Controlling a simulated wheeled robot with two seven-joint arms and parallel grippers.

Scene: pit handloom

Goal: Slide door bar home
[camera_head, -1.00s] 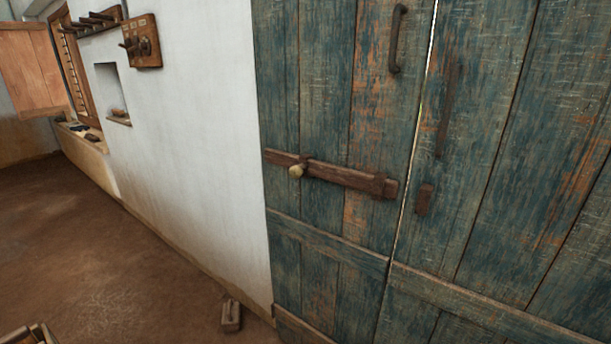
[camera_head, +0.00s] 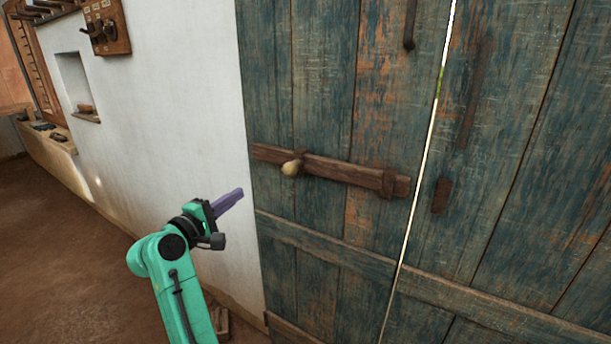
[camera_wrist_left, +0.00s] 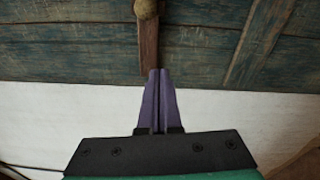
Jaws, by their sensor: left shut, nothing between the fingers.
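The wooden door bar (camera_head: 345,171) lies across the left leaf of the blue-green door, with a pale round knob (camera_head: 291,168) near its left part. Its right end stops short of the gap between the leaves. A small wooden keeper (camera_head: 441,195) sits on the right leaf, apart from the bar. My left gripper (camera_head: 239,192) is shut and empty, in front of the white wall, left of and below the bar. In the left wrist view its purple fingers (camera_wrist_left: 158,75) are together, and the bar (camera_wrist_left: 149,48) and knob (camera_wrist_left: 146,9) show beyond the tips. My right gripper is not in view.
The right door leaf (camera_head: 530,150) stands beside a bright narrow gap. A dark pull handle (camera_head: 410,25) is above the bar. A white wall (camera_head: 170,110) with a niche (camera_head: 78,85) and wooden peg board (camera_head: 107,28) is at left. The brown floor (camera_head: 60,230) is mostly clear.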

